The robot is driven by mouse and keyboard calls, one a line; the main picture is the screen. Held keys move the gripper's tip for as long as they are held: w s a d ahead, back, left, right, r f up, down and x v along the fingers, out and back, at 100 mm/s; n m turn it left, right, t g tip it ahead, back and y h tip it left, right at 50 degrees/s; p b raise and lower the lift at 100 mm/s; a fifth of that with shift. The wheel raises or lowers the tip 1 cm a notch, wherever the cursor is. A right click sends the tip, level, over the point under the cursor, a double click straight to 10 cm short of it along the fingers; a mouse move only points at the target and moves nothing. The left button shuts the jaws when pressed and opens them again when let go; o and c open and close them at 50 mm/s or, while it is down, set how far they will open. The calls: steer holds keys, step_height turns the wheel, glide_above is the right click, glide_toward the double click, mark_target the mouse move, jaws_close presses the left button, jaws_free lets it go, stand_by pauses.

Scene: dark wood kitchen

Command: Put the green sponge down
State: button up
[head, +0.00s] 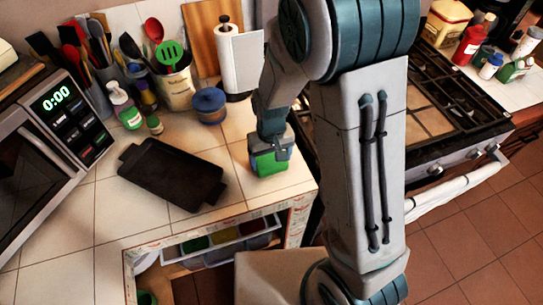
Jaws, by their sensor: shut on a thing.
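The green sponge (268,163) is at the right end of the tiled counter (105,215), to the left of the stove. My gripper (270,154) points down over the sponge and is shut on it. The sponge's lower part shows green below the fingers. It is very low over the counter, and I cannot tell whether its underside touches the tiles. My arm rises in front of the stove and hides part of it.
A black tray (172,173) lies left of the sponge. A blue pot (209,104), a paper towel roll (240,62) and a utensil crock (176,88) stand behind. An open drawer (215,245) is below the counter's front edge. The stove (440,105) is at right.

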mark_target(271, 160)
steer(key=o, duration=0.8)
steer(key=shift+o, duration=0.2)
step_height(271, 160, up, 12)
steer(key=s+d+r+m+t, duration=0.3)
steer(key=s+d+r, duration=0.5)
steer(key=s+d, duration=0.4)
steer(key=shift+s+t, duration=0.25)
steer(key=shift+t, duration=0.05)
